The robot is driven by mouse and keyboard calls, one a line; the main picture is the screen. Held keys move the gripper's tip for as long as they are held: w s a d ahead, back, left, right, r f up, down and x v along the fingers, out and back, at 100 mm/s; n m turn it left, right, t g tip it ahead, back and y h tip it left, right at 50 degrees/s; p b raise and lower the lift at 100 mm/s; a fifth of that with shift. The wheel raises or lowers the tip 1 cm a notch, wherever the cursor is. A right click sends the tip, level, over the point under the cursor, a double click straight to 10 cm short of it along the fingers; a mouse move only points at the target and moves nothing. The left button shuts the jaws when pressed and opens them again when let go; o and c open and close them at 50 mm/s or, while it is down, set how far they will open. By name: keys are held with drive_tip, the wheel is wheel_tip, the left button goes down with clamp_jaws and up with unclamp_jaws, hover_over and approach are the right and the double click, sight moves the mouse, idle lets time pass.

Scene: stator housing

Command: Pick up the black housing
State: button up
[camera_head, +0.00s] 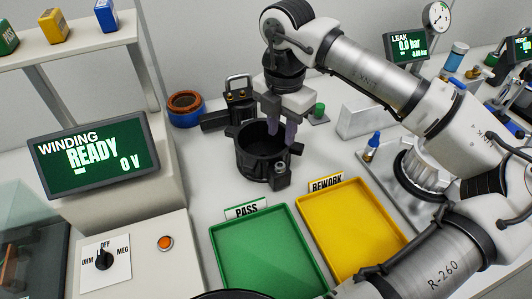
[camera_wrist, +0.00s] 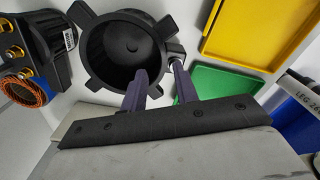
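The black housing (camera_head: 258,164) stands upright on the white table in the head view, open at the top, with lugs around its rim. In the wrist view I look down into the housing (camera_wrist: 128,45) and see its round floor. My gripper (camera_head: 281,134) points down over the housing's right-hand rim. Its two dark fingers are apart; they also show in the wrist view (camera_wrist: 160,82), close to the near edge of the housing. One finger appears to overlap the opening and the other lies near the outer side. Whether either touches the wall is unclear.
A green PASS tray (camera_head: 264,248) and a yellow REWORK tray (camera_head: 350,235) lie in front. A copper-wound part with a blue ring (camera_head: 186,110) and a black fixture (camera_head: 232,100) stand behind left. The WINDING READY display (camera_head: 95,155) is left.

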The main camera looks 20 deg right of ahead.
sight(282, 152)
drive_tip(key=shift+s+d+f+p, duration=0.1)
drive_tip(key=shift+f+p, duration=0.4)
drive_tip(key=shift+f, duration=0.95)
drive_tip(key=shift+s+f+p, duration=0.1)
drive_tip(key=shift+f+p, duration=0.35)
drive_tip(key=shift+f, duration=0.95)
clamp_jaws()
drive_tip(key=shift+w+r, duration=0.1)
drive_tip(key=shift+r, duration=0.05)
